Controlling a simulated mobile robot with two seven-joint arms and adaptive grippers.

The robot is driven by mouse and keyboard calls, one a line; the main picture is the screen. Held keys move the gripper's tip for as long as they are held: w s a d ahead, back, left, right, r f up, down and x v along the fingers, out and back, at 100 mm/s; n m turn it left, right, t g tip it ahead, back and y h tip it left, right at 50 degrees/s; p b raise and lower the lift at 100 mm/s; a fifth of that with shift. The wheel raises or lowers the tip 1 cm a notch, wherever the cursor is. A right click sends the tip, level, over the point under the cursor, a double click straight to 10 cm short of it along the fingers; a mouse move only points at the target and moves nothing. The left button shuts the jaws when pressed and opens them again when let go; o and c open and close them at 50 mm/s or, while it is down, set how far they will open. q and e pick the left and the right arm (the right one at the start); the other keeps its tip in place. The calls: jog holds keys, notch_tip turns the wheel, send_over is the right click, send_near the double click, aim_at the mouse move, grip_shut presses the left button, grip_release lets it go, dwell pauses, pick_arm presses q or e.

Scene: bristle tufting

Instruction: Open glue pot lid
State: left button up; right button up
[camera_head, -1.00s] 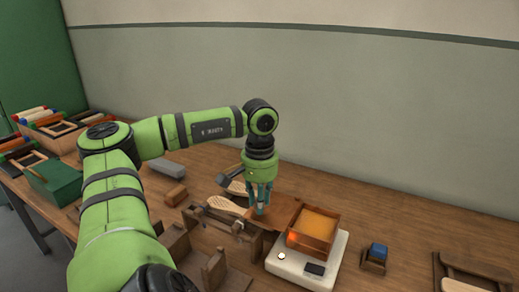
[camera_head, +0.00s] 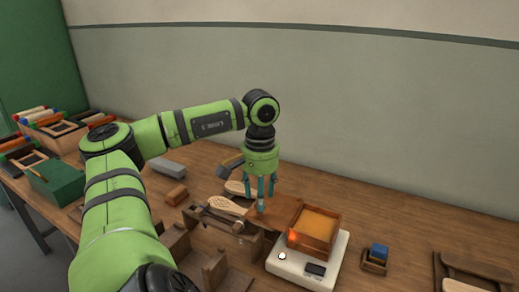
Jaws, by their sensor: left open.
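The glue pot (camera_head: 312,246) is a square brown box on a white heater base (camera_head: 292,266). Its top is uncovered, showing an amber-orange filling (camera_head: 314,226). A brown flat panel that looks like its lid (camera_head: 284,211) lies folded out on the pot's left side. My left gripper (camera_head: 259,206) points down at the left end of this panel, with its fingers spread and nothing seen between them. Whether a fingertip touches the panel cannot be told. My right gripper is not in view.
Brush-shaped pale wooden pieces (camera_head: 226,205) and a wooden fixture (camera_head: 222,222) lie left of the pot. A small holder with a blue block (camera_head: 378,252) stands to the right. A green box (camera_head: 54,181) is far left. Bare bench (camera_head: 410,225) lies at right.

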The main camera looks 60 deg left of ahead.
pick_arm(q)
jog(key=shift+r, duration=2.75)
